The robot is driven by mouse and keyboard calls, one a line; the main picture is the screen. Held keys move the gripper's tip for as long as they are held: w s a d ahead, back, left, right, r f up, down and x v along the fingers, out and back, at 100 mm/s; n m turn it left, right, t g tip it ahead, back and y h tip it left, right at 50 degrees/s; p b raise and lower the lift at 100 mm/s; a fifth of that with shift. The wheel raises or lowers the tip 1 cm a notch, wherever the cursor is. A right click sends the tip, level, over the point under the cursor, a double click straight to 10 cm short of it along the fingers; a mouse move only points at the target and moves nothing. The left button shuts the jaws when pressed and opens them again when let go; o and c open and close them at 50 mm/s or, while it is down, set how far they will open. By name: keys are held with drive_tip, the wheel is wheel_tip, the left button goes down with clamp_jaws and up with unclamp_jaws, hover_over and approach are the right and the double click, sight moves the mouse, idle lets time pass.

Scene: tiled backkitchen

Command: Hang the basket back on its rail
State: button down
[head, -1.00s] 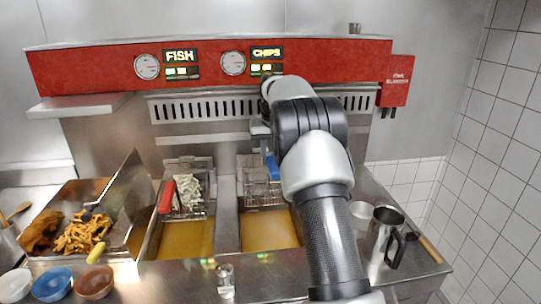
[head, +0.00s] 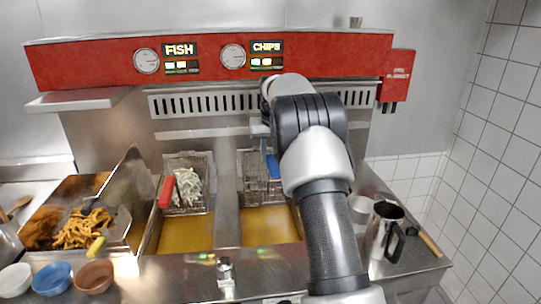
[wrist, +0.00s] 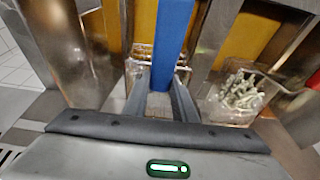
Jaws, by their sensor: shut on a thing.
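The wire basket (head: 256,190) with a blue handle (head: 273,166) is at the right fryer vat, above the yellow oil. It looks empty in the head view, though its right side is partly hidden by my arm. My gripper (wrist: 161,98) is shut on the blue handle (wrist: 170,38), which runs up the middle of the wrist view. In the head view my gripper is largely covered by my arm. A plain metal strip (head: 203,133) runs along the back panel behind the baskets; I cannot tell whether the basket touches it.
A second basket (head: 187,208) with a red handle (head: 167,192) and pale food is at the left vat. A tray of fried food (head: 120,235) is left of it. A metal jug (head: 382,232) stands right of my arm. Small bowls (head: 52,279) line the front left.

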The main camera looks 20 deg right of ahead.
drive_tip(key=c, duration=1.4)
unclamp_jaws()
drive_tip(key=shift+f, duration=0.1)
drive_tip(key=v, duration=1.8)
drive_tip(key=s+a+r, duration=0.4)
drive_tip(key=s+r, duration=0.1)
drive_tip(key=s, duration=0.4)
drive_tip(key=s+a+f+n+t, duration=0.1)
drive_tip(key=s+a+f, duration=0.15)
drive_tip(key=s, duration=0.45)
drive_tip(key=s+a+f, duration=0.1)
drive_tip(key=s+a, duration=0.2)
drive_tip(key=s, duration=0.4)
drive_tip(key=s+a+f+n+t, duration=0.1)
drive_tip(key=s+a, duration=0.1)
drive_tip(key=s, duration=0.5)
drive_tip(key=shift+y, duration=0.4)
drive_tip(key=s+f, duration=0.2)
drive_tip(key=s, duration=0.1)
drive_tip(key=s+a+f, duration=0.1)
drive_tip(key=s+f, duration=0.4)
drive_tip(key=s, duration=0.1)
drive_tip(key=shift+a+f, duration=0.3)
drive_tip(key=shift+a, duration=0.1)
